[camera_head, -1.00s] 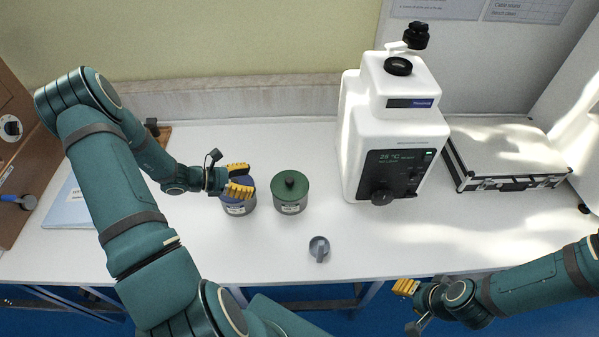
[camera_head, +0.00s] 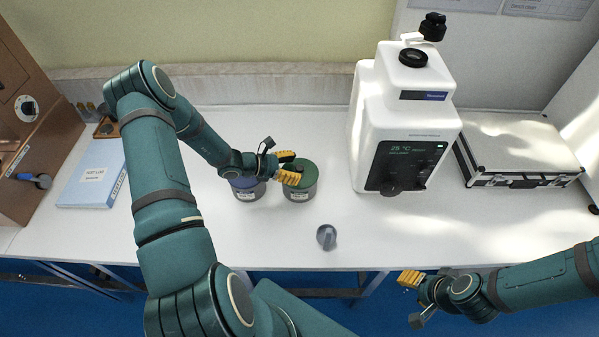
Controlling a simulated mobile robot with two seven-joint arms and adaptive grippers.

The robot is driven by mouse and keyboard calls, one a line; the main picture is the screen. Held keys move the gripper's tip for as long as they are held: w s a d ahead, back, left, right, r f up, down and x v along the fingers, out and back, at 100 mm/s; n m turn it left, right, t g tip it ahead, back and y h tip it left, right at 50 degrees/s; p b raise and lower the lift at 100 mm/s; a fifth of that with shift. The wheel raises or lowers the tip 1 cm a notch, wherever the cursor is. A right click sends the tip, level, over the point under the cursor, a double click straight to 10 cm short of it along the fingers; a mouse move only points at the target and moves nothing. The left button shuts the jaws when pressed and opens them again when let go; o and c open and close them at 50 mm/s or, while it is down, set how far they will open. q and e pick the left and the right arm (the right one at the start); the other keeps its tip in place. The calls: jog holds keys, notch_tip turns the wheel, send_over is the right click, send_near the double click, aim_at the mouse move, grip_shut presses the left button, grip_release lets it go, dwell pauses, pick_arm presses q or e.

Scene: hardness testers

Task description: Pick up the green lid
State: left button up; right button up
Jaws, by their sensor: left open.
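The green lid (camera_head: 309,172) sits on a grey jar (camera_head: 300,191) on the white bench. My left gripper (camera_head: 289,166), with yellow fingers, is open at the lid's left side, and its fingers cover the lid's knob and part of its top. I cannot tell whether the fingers touch the lid. A second jar with a blue lid (camera_head: 243,182) stands just left of the green one, partly under my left gripper. My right gripper (camera_head: 411,279) is at the bench's front edge, away from the lid; its finger gap is not clear.
A white hardness tester (camera_head: 405,120) stands right of the jars. A small grey knobbed piece (camera_head: 326,237) lies in front of them. A silver case (camera_head: 517,152) lies at the right, a blue binder (camera_head: 95,174) at the left. The bench front centre is mostly clear.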

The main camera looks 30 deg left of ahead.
pick_arm(q)
jog(key=shift+x, duration=1.15)
grip_shut()
